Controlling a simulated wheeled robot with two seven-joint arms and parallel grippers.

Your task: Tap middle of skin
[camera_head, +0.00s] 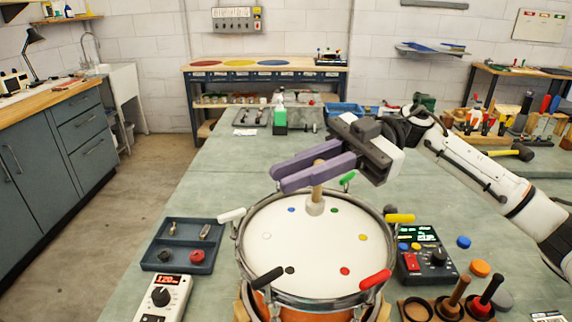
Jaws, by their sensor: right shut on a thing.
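The drum (241,264) stands on the bench with its pale round skin (307,245) facing up. Small coloured dots ring the skin, and its middle is bare. My right gripper (281,178), with purple fingers, is above the far side of the drum. It is shut on a mallet (315,207) with a wooden handle and a pale head. The mallet is roughly upright, head down, in front of the far part of the skin in the picture. I cannot tell whether the head touches the skin. My left gripper is not in view.
Coloured handles, such as the red one (375,279) and white one (232,215), stick out around the rim. A dark tray (160,257) and a white meter (163,297) are on the left. A control box (425,262) and a mallet holder (416,310) are on the right.

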